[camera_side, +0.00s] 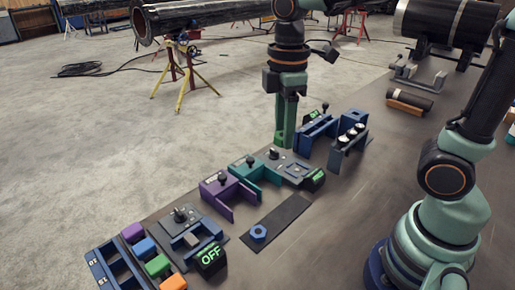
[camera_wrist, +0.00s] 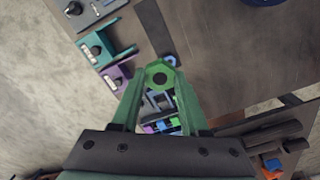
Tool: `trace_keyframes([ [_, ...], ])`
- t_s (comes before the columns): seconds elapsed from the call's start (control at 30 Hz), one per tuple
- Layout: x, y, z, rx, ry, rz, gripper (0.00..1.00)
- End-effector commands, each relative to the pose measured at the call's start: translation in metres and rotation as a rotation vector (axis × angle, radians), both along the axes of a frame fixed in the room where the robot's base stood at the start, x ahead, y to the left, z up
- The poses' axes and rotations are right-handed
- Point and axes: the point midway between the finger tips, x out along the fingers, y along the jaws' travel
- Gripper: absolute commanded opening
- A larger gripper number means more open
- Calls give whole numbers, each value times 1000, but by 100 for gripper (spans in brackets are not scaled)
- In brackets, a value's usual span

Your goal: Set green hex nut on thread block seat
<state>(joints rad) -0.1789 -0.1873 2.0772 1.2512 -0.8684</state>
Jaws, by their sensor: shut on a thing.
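My gripper (camera_side: 285,138) points down above the far part of the row of fixtures in the side view. In the wrist view, its two green fingers (camera_wrist: 160,86) are shut on a green hex nut (camera_wrist: 159,76), whose dark round hole faces the camera. The nut cannot be made out in the side view. I cannot tell for sure which fixture is the thread block. A blue hex nut (camera_side: 258,233) lies on a dark strip (camera_side: 287,213) and also shows behind the green nut in the wrist view (camera_wrist: 171,60).
A purple fixture (camera_side: 216,190), a teal fixture (camera_side: 247,170) and a blue fixture (camera_side: 316,130) line the table's left edge. A block with white round tops (camera_side: 350,136) stands right of my gripper. A box reading OFF (camera_side: 211,257) is in front. The table's middle (camera_side: 345,205) is clear.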

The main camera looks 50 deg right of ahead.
Motion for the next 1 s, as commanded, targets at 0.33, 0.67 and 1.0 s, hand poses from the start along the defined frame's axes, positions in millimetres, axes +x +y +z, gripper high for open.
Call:
trace_keyframes([
  [0.33,1,-1,0,0,0,-1,0],
  [0.67,41,-48,-52,0,10,-10,0],
  [1.0,69,-136,-142,2,7,-7,0],
])
